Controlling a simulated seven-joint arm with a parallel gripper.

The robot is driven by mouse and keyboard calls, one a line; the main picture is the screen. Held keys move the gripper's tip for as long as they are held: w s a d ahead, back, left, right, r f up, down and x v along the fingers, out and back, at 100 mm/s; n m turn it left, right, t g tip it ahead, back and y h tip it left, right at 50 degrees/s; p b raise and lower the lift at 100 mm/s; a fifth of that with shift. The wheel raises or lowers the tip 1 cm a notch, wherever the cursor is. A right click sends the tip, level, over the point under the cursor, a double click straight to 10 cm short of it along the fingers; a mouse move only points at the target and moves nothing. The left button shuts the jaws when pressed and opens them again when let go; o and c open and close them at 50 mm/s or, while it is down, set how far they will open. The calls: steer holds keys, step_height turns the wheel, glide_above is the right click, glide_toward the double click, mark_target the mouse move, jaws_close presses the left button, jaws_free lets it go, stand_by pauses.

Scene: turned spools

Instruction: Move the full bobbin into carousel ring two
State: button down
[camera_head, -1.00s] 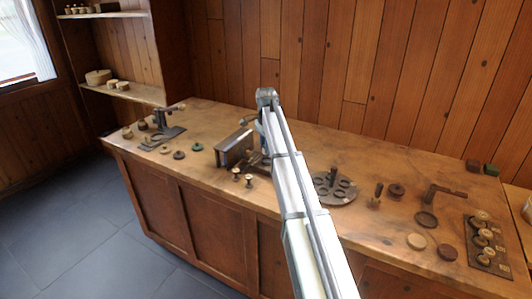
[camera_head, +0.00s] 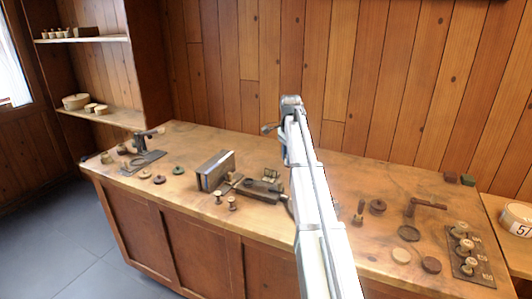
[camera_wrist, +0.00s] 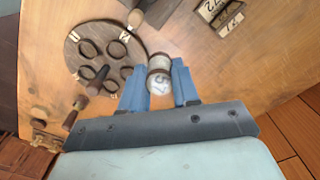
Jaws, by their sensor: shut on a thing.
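My gripper (camera_wrist: 159,88) is shut on a bobbin (camera_wrist: 159,64) in the wrist view. The bobbin has a brown rim and a pale end with a dark mark that I cannot read surely. It sits between the two blue fingers, beside the right edge of the carousel (camera_wrist: 102,28) as seen there. I cannot tell which ring is number two.
In the head view, two small spools (camera_head: 232,203) stand at the bench front, by a grey upright block (camera_head: 215,170). Numbered blocks (camera_wrist: 220,14) and a wooden-handled tool (camera_wrist: 136,17) show in the wrist view.

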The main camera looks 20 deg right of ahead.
steer(key=s+d+f+m, duration=0.1)
steer(key=s+f+m, duration=0.1)
steer(key=s+m, duration=0.7)
steer(key=shift+d+f+m, duration=0.3)
steer(key=shift+d+m, duration=0.05)
steer(key=shift+m, duration=0.15)
steer(key=shift+s, duration=0.1)
steer(key=shift+f, duration=3.2)
steer(key=shift+f, duration=0.75)
stand_by(0.4)
stand_by(0.3)
steer(key=c, duration=0.8)
jaws_free()
